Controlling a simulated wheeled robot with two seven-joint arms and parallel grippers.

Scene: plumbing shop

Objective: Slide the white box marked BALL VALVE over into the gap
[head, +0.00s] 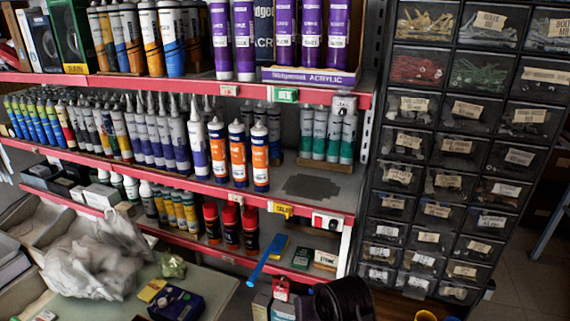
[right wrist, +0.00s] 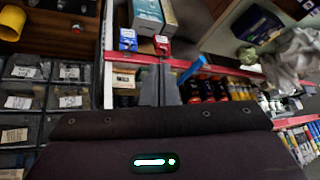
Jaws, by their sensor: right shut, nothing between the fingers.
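A small white box with dark lettering (head: 325,258) sits at the right end of the bottom shelf; its print is too small to read. I take it for the BALL VALVE box. A pale labelled box, likely the same one, shows in the right wrist view (right wrist: 125,78), left of my fingers. To its left in the head view is a small green box (head: 302,257), with a little space between them. My right gripper (right wrist: 160,83) is shut and empty, fingers close to the shelf front; contact cannot be told. My left gripper is not in view.
Red-capped dark bottles (head: 230,226) stand further left. Small boxes (head: 281,290) are below in front. A drawer cabinet (head: 455,150) stands to the right.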

